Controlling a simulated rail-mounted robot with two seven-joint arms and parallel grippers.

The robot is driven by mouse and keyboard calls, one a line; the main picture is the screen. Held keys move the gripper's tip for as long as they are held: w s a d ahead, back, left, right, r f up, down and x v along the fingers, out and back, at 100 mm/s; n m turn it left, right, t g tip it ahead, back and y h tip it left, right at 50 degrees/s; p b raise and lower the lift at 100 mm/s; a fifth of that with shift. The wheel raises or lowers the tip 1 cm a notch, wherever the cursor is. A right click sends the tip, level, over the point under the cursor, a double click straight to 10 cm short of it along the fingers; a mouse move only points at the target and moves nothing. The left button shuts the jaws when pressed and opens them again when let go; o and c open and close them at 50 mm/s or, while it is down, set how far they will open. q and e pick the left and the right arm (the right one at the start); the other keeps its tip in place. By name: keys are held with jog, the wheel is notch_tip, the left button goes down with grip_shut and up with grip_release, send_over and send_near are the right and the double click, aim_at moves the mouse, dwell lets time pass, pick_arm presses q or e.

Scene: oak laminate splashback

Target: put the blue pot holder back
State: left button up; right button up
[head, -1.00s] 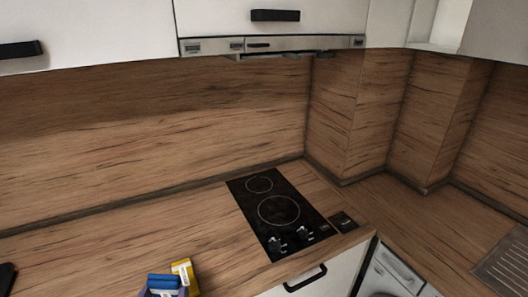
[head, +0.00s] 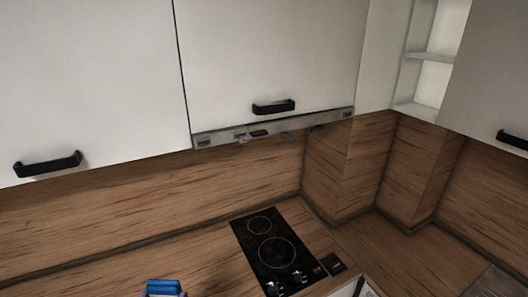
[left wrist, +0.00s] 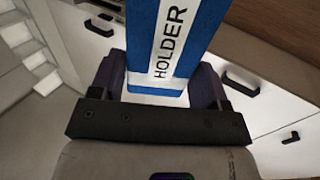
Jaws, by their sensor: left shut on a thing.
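The blue pot holder (left wrist: 178,15) has a white label reading "HOLDER". In the left wrist view it stands between the purple fingers of my left gripper (left wrist: 160,82), which is shut on it. Its far end runs out of the picture. In the head view only the blue top of the pot holder (head: 163,285) shows at the bottom edge, with a bit of my left gripper (head: 163,294) around it, over the counter area. My right gripper is not in view.
A black cooktop (head: 275,252) is set in the wooden counter (head: 205,244). White wall cabinets (head: 90,80) with black handles hang above, with a slim range hood (head: 275,131) under one. An open shelf (head: 430,58) is at upper right. The counter left of the cooktop looks clear.

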aim_at(157, 288)
pick_arm(q)
notch_tip(157, 288, up, 5)
jog(key=p, duration=0.3)
jog(key=shift+r+p, duration=0.2)
jog(key=shift+p, duration=0.2)
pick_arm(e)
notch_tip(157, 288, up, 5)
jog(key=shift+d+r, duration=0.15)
